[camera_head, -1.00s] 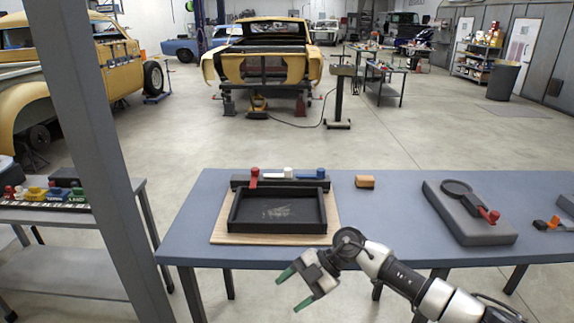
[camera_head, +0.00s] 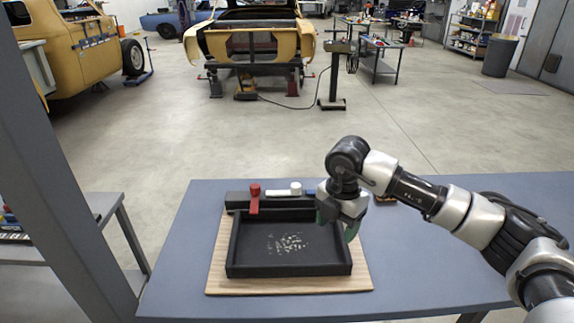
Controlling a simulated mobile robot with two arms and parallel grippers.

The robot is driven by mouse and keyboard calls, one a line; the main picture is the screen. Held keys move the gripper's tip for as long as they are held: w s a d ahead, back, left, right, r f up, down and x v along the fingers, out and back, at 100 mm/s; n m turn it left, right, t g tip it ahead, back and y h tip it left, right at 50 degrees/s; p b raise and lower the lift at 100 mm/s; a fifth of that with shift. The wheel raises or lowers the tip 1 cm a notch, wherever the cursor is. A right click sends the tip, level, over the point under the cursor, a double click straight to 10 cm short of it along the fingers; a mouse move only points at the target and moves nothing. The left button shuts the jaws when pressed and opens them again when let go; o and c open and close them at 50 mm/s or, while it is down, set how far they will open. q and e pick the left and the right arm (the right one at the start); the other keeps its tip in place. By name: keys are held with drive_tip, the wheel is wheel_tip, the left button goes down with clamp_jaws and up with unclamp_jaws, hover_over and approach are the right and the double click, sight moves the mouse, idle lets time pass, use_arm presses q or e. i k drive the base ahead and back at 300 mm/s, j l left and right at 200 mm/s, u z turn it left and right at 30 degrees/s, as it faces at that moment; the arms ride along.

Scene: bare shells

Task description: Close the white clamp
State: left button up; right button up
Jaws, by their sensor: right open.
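The white clamp (camera_head: 278,193) sits in the middle of a black bar along the back of a black tray (camera_head: 290,271). Its lever lies along the bar, its knob at the right end. The red clamp (camera_head: 254,200) to its left has its lever pointing forward over the tray rim. The blue clamp (camera_head: 310,192) on the right is mostly hidden behind my right gripper. My right gripper (camera_head: 337,224) points down, open and with green fingertips, over the tray's back right corner, right of the white clamp. My left gripper is out of view.
The tray stands on a wooden board (camera_head: 217,275) on a blue-grey table (camera_head: 420,270). Pale flecks lie on the tray floor. An orange block (camera_head: 385,200) is partly hidden behind my right arm. A grey post stands at the left. The table's right side is largely covered by my arm.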

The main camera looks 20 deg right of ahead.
sight(295, 189)
drive_tip(key=i, duration=1)
